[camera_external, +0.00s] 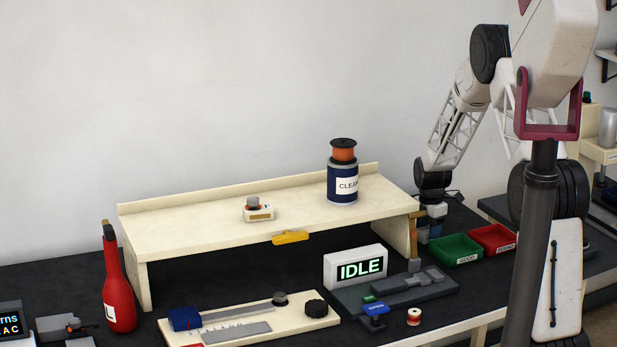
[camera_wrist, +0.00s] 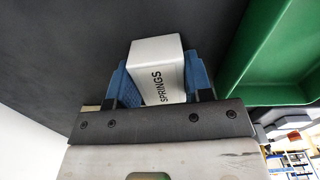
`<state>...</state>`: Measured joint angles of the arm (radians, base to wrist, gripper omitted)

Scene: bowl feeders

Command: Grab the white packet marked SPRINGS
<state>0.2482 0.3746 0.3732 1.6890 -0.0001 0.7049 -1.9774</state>
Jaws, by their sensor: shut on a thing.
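The white packet marked SPRINGS (camera_wrist: 158,62) sits between the blue fingers of my gripper (camera_wrist: 160,80) in the wrist view. My gripper is shut on it, with one finger against each side. The SPRINGS lettering faces the camera. In the external view my gripper (camera_external: 435,232) is low over the dark bench, beside the right end of the cream shelf and left of the green bin. The packet cannot be made out clearly there. Whether it touches the bench is hard to tell.
The green bin (camera_external: 455,250) is close by and also shows in the wrist view (camera_wrist: 265,60). A red bin (camera_external: 493,238) stands beside it. The cream shelf (camera_external: 200,228) is left of my gripper. The IDLE display (camera_external: 355,267) and a grey fixture (camera_external: 400,293) stand in front.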

